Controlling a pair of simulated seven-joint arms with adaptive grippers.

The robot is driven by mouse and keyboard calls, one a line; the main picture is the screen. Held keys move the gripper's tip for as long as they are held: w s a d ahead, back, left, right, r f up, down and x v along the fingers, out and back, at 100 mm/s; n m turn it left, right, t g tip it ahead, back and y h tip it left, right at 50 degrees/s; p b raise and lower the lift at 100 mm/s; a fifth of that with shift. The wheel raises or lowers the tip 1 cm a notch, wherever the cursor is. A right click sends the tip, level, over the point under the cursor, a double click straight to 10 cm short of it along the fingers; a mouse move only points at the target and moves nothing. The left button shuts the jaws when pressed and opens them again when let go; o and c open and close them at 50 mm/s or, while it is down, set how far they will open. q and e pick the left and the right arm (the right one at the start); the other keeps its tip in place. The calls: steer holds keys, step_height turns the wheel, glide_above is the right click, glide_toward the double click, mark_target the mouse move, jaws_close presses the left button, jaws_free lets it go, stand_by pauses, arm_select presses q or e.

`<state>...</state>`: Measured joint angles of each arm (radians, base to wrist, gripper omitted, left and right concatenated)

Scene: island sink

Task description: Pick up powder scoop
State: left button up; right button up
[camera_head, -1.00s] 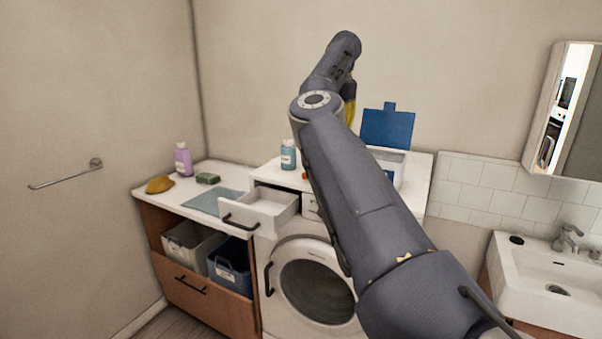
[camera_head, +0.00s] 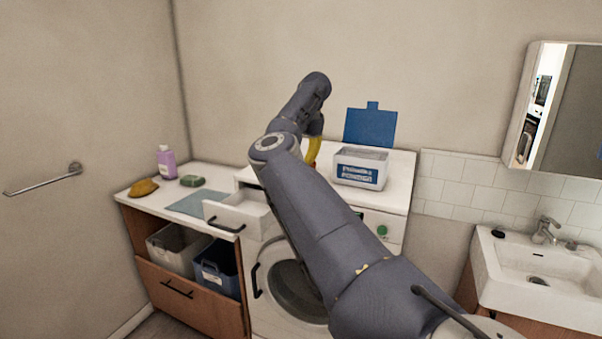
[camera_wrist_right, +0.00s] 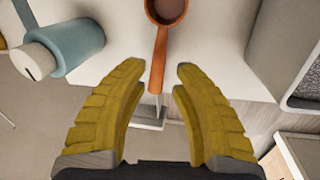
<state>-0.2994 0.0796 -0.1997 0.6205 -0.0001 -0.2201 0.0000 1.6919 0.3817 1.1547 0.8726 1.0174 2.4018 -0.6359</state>
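The powder scoop (camera_wrist_right: 159,55) is orange-brown with a round bowl at the top of the right wrist view. It lies on the white washer top, its handle pointing down the picture. My right gripper (camera_wrist_right: 160,70) is open, with yellow fingers on either side of the handle and apart from it. The handle's end appears between the fingertips; I cannot tell how far above it they are. In the head view my right gripper (camera_head: 313,152) shows only as a yellow piece beside my arm, which hides the scoop there. My left gripper is not in view.
A teal bottle (camera_wrist_right: 75,40) lies left of the scoop in the right wrist view. The powder box (camera_head: 361,168) with its blue lid raised (camera_head: 371,127) stands right of my gripper. An open white drawer (camera_head: 238,213) juts out below. A sink (camera_head: 540,268) is at right.

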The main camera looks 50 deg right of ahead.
steer(key=shift+w+a+f, duration=0.1)
steer(key=shift+w+f, duration=0.1)
steer(key=shift+f, duration=0.75)
steer(key=shift+w+f, duration=0.2)
steer(key=shift+f, duration=0.7)
steer(key=shift+w+a+f, duration=0.1)
steer(key=shift+w+f, duration=0.1)
steer(key=shift+f, duration=0.75)
steer(key=shift+c, duration=0.2)
jaws_close()
